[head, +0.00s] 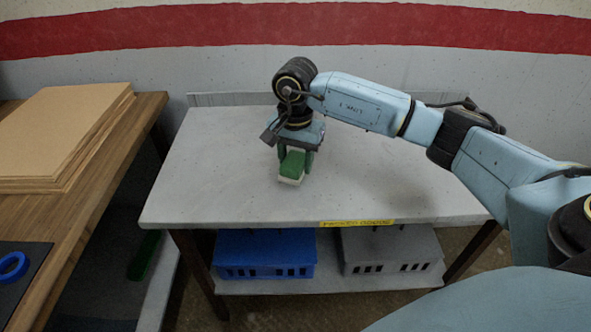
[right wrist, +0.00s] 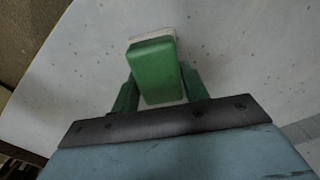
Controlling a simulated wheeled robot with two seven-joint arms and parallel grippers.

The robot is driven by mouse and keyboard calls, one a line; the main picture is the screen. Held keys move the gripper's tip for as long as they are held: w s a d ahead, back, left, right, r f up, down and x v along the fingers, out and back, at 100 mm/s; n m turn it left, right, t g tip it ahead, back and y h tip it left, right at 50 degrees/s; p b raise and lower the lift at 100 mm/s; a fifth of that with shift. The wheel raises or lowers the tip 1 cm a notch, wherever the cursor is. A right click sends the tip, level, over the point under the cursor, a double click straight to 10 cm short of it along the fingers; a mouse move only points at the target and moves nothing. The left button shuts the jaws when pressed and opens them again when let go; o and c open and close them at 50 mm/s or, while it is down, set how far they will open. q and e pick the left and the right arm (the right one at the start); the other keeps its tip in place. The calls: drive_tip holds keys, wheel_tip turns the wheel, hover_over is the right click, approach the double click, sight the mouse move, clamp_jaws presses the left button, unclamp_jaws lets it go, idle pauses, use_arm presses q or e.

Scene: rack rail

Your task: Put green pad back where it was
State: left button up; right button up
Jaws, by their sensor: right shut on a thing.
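The green pad (head: 293,163) is a small green block with a pale layer under it, over the middle of the light grey table (head: 390,180). In the right wrist view the green pad (right wrist: 154,70) sits between the two green fingers, its pale layer showing at the far end and side. My right gripper (head: 295,162) points down and is shut on the green pad. I cannot tell whether the pad touches the table top. My left gripper is not in view.
A blue crate (head: 265,254) and a grey crate (head: 390,251) stand on the shelf under the table. At left, a wooden bench (head: 100,190) carries stacked brown boards (head: 65,130) and a blue ring (head: 12,267). The table top around the pad is clear.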

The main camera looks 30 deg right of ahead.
sight(296, 157)
wheel_tip(296, 157, down, 3)
drive_tip(key=shift+r, duration=0.2)
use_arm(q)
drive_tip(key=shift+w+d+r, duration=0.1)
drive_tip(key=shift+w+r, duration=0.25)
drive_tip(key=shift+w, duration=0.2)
use_arm(e)
drive_tip(key=shift+f+b, duration=0.15)
drive_tip(key=shift+b, duration=0.15)
drive_tip(key=o, duration=1)
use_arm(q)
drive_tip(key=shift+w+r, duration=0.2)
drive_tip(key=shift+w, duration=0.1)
use_arm(e)
wheel_tip(296, 157, up, 12)
drive_tip(key=shift+r+p, duration=0.1)
drive_tip(key=shift+p, duration=1.05)
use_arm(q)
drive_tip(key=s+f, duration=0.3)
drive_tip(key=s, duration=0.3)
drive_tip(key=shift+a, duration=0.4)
use_arm(e)
drive_tip(key=shift+r, duration=0.1)
